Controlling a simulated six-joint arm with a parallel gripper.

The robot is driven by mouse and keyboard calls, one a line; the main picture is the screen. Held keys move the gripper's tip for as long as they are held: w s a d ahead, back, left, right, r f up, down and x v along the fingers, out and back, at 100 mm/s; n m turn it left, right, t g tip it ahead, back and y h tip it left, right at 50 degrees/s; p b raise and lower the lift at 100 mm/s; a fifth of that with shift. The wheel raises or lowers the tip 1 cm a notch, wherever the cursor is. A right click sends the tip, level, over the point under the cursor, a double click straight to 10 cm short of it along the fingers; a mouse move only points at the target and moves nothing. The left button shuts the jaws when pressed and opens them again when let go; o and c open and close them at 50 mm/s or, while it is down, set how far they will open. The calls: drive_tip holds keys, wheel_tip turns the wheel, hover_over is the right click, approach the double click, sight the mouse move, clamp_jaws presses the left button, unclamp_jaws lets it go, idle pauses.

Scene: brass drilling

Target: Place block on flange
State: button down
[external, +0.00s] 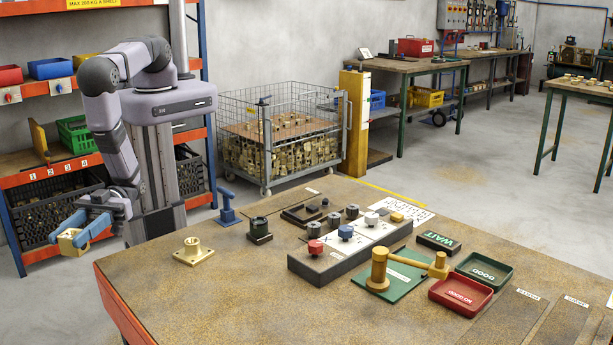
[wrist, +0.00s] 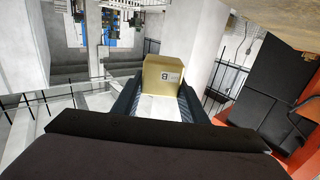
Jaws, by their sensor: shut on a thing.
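A brass block (external: 73,241) is held between the blue fingers of my gripper (external: 80,232), to the left of the table and off its edge. In the wrist view the block (wrist: 163,75) sits between the dark fingertips and shows a face with a small marking. My gripper is shut on it. A brass flange (external: 193,251) with a raised round collar stands on the table near its left corner, to the right of my gripper and apart from the block. The flange cannot be made out in the wrist view.
The wooden table (external: 230,300) has bare room in front of the flange. A blue toggle clamp (external: 227,207) and a dark round fixture (external: 259,230) stand behind it. A grey block with knobs (external: 330,262) lies to the right. Shelving with bins (external: 75,134) stands behind my arm.

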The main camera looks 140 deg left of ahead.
drive_tip(key=w+a+n+t+y, duration=0.4)
drive_tip(key=a+y, duration=0.1)
drive_tip(key=a, duration=0.3)
wheel_tip(320, 180, up, 8)
drive_tip(key=n+t+y, duration=0.3)
drive_tip(key=n+y, duration=0.3)
drive_tip(key=y, duration=0.3)
hover_over(192, 241)
wheel_tip(192, 241, down, 7)
drive_tip(key=b, duration=0.5)
drive_tip(key=shift+r, duration=0.2)
drive_tip(key=shift+f, duration=0.15)
drive_tip(key=shift+f+b, duration=1.55)
drive_tip(key=shift+f, duration=0.2)
drive_tip(key=shift+f, duration=0.1)
drive_tip(key=c, duration=1.1)
unclamp_jaws()
drive_tip(key=shift+s+f, duration=0.1)
